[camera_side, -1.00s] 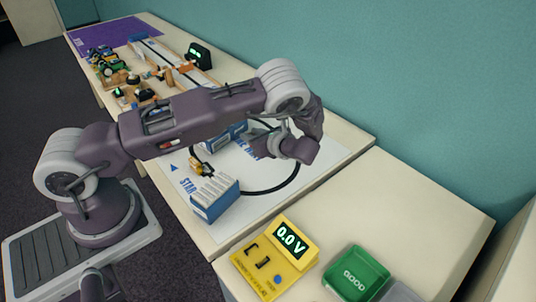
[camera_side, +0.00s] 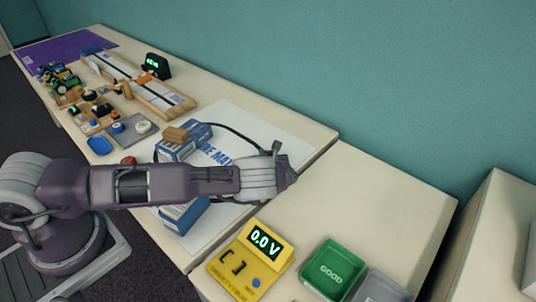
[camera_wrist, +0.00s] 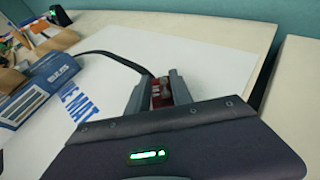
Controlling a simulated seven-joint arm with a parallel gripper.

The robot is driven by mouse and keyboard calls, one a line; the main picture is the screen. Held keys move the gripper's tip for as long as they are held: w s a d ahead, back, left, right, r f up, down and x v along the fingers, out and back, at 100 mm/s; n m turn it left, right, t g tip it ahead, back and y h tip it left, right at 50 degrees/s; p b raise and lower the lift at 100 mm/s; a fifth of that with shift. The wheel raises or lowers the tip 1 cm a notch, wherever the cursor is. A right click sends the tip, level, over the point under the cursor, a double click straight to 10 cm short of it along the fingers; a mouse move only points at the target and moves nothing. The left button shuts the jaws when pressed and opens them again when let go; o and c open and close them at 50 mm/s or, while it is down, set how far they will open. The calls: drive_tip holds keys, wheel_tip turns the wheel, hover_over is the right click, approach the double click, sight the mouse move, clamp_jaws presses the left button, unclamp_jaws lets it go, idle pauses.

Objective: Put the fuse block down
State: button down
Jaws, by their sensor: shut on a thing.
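In the wrist view my gripper (camera_wrist: 160,86) is shut on a dark red block (camera_wrist: 160,94), which I take to be the fuse block. It sits between the two grey fingers, and its lower part is hidden by my gripper's body. Behind it lies the white mat (camera_wrist: 205,55) with blue lettering. I cannot tell the gap between the block and the mat. In the side view my forearm and wrist hide the fingers and the block. The mat (camera_side: 245,118) shows behind my wrist.
Blue-and-white boxes (camera_side: 200,133) stand on the mat, with a black curved strip nearby. A yellow meter (camera_side: 240,272) reading 0.0 V, a green GOOD tray (camera_side: 333,268) and a grey tray (camera_side: 380,288) stand at the front right. The right-hand tabletop (camera_side: 370,200) has bare room.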

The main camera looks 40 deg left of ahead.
drive_tip(key=shift+f, duration=0.2)
drive_tip(key=c, duration=1.1)
unclamp_jaws()
